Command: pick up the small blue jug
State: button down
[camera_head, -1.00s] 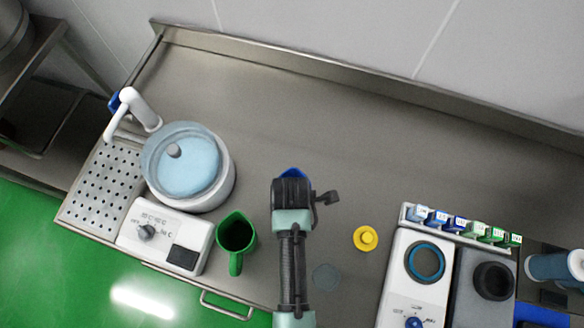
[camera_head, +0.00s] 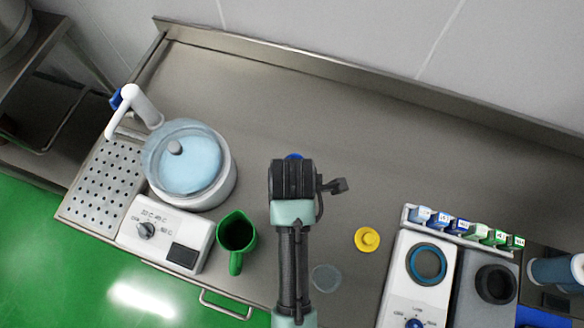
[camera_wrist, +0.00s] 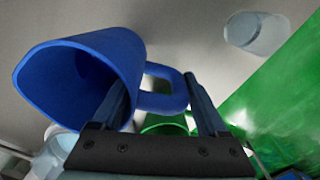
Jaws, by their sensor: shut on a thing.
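The small blue jug (camera_wrist: 85,75) fills the left of the wrist view, its open mouth facing left. Its loop handle (camera_wrist: 165,95) runs between the two fingers of my gripper (camera_wrist: 156,88), which is shut on it. In the head view only a thin blue piece of the jug (camera_head: 294,156) shows past the far end of my gripper (camera_head: 293,178); the rest is hidden beneath. The head view does not show how high the jug is above the counter.
A green jug (camera_head: 236,236) stands left of my arm, beside the white heating unit (camera_head: 165,238) and lidded pot (camera_head: 188,172). A translucent cup (camera_head: 326,279) and yellow piece (camera_head: 367,239) are to the right. The steel counter (camera_head: 330,110) behind is clear.

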jog(key=shift+r, duration=1.2)
